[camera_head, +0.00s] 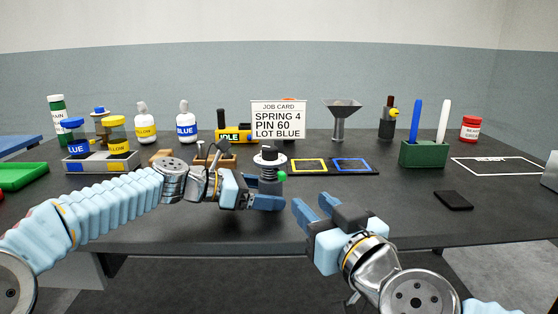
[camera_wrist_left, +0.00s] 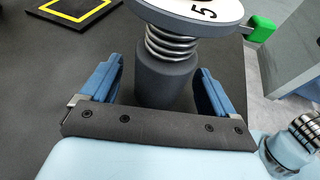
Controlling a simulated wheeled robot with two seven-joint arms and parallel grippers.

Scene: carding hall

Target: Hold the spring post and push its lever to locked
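The spring post (camera_head: 268,172) stands near the front middle of the dark table. It has a dark base, a coiled spring and a white disk on top, marked 5 in the left wrist view (camera_wrist_left: 165,82). Its lever has a green end (camera_head: 282,176), which points right in the left wrist view (camera_wrist_left: 260,29). My left gripper (camera_head: 272,196) is open with a finger on each side of the post's base. In the left wrist view a gap shows beside the left finger; the right finger is close. My right gripper (camera_head: 312,202) is open and empty, right of the post.
A job card (camera_head: 278,120) reads spring 4, pin 60, lot blue. A black slab (camera_head: 453,200) lies at the right. Bottles and a green holder (camera_head: 423,154) stand farther back.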

